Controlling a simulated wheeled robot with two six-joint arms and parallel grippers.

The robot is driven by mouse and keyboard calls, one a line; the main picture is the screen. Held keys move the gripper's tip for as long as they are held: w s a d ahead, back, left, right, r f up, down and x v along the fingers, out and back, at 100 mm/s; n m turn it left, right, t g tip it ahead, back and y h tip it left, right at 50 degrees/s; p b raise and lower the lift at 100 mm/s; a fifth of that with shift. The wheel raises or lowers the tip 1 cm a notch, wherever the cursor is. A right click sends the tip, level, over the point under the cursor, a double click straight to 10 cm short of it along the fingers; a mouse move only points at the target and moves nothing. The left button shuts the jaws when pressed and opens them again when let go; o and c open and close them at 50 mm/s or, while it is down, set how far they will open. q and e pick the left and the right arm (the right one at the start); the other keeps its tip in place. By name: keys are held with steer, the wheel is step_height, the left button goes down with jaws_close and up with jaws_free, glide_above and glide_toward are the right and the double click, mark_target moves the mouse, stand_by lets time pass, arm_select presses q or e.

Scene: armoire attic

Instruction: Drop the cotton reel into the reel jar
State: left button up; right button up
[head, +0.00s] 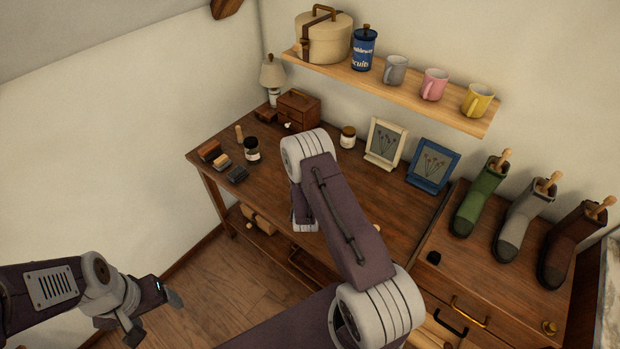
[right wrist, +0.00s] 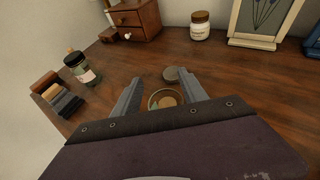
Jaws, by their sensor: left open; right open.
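My right gripper (right wrist: 160,88) is open, low over the brown desk in the right wrist view. A round object with a brass-coloured rim and brown middle (right wrist: 163,98) shows between its fingers, partly cut off by the gripper body. I cannot tell whether it is the cotton reel or an open container. In the head view my right arm hides this spot and the right gripper. A dark-topped jar with a pale label (right wrist: 80,67) stands left of the gripper and also shows in the head view (head: 251,149). I cannot confirm the reel jar. My left gripper (head: 154,317) is open and empty over the floor.
A grey disc (right wrist: 171,74) lies just beyond the fingers. Brushes and blocks (right wrist: 56,95) lie at left. A small drawer box (right wrist: 132,20), a cream jar (right wrist: 200,26) and a picture frame (right wrist: 257,22) stand behind. Boots (head: 478,196) stand at right.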

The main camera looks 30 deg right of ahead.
step_height(320, 180, up, 7)
steer(key=p, duration=0.5)
stand_by(0.3)
